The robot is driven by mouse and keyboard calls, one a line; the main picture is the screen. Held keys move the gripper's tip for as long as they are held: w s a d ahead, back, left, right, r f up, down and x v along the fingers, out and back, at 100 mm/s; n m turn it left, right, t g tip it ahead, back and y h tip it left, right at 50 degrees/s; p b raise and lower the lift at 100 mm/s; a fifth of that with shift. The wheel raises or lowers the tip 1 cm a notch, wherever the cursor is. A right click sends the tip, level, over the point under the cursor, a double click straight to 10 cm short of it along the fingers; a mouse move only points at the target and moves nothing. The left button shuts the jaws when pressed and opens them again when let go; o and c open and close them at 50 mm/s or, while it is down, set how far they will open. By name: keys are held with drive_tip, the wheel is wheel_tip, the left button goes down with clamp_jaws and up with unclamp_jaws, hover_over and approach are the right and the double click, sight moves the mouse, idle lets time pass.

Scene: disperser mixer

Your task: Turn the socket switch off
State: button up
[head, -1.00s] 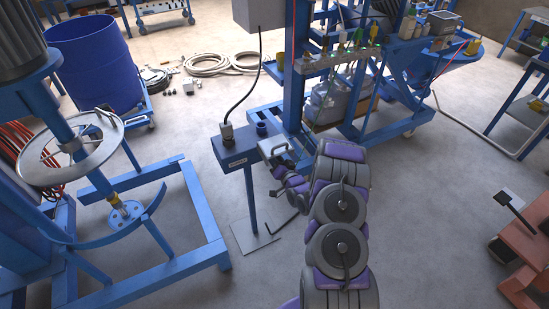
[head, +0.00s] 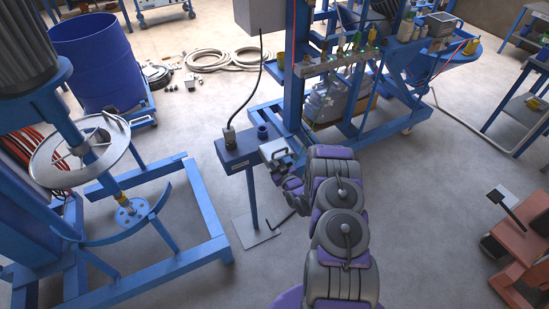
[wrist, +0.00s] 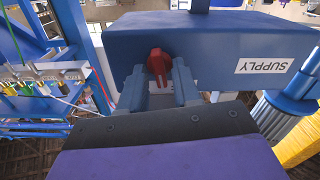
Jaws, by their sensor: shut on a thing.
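The socket box (head: 240,152) is a blue box on a post, with a plug and black cable on top. In the wrist view the box (wrist: 215,50) carries an upside-down SUPPLY label. A red switch knob (wrist: 159,62) sits on its side facing the wrist camera. My gripper (wrist: 159,82) has one grey finger on each side of the knob and is shut on it. In the head view my gripper (head: 277,155) is at the right end of the box, and the knob is hidden there.
A blue machine frame with a round metal ring (head: 80,150) stands at the left. A blue drum (head: 97,62) is behind it. A blue rack (head: 375,110) stands behind the box. An orange-red base (head: 520,240) is at the right. Grey floor is open between.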

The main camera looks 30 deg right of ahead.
drive_tip(key=n, duration=0.6)
drive_tip(key=shift+s+a+f+p, duration=0.1)
drive_tip(key=shift+f+p, duration=0.1)
drive_tip(key=shift+p, duration=0.2)
idle(0.3)
drive_tip(key=o, duration=0.7)
drive_tip(key=shift+r, duration=0.1)
drive_tip(key=s+p, duration=0.1)
drive_tip(key=s, duration=1.6)
drive_tip(key=shift+d, duration=0.4)
drive_tip(key=shift+s, duration=0.1)
